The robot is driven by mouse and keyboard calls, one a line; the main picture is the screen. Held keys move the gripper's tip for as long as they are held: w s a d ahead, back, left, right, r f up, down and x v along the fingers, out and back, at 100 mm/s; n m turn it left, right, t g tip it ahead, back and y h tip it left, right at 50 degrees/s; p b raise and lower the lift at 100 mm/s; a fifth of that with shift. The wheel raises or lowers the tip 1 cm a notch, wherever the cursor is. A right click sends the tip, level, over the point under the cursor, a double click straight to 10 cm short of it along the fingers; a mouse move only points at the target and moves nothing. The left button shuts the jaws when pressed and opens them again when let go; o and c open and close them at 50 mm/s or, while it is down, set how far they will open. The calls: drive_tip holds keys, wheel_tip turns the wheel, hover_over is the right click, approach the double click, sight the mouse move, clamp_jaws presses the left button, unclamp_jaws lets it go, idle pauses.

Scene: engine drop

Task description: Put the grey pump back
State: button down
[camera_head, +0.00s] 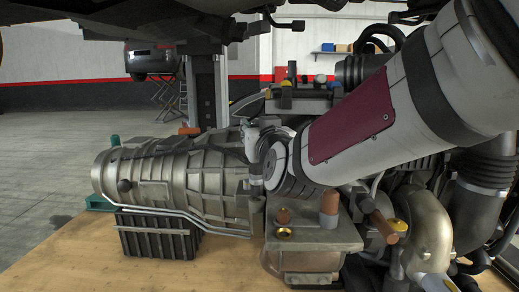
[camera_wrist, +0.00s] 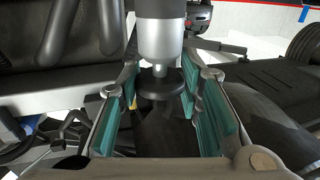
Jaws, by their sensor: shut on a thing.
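The grey pump (camera_wrist: 161,42) shows in the wrist view as an upright pale grey cylinder with a dark upper part and a dark round disc at its lower end. My gripper (camera_wrist: 160,84) has its teal-padded fingers on both sides of it and is shut on it near the disc. In the head view my arm's wrist hangs over the engine block (camera_head: 310,235), beside the gearbox (camera_head: 165,180). The pump cannot be made out clearly there, and my wrist hides most of the gripper. I cannot tell whether the pump touches the engine.
The engine and gearbox lie on a wooden table (camera_head: 60,255), with a black crate (camera_head: 155,237) under the gearbox. Copper-coloured stubs (camera_head: 329,207) and pipes (camera_head: 430,235) crowd the engine's right side. The table's front left is clear.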

drive_tip(key=shift+f, duration=1.9)
drive_tip(key=c, duration=1.1)
unclamp_jaws()
drive_tip(key=p+v, duration=0.5)
drive_tip(key=v, duration=0.9)
drive_tip(key=shift+w+d+r, duration=0.1)
drive_tip(key=shift+r, duration=0.1)
drive_tip(key=shift+d, duration=0.1)
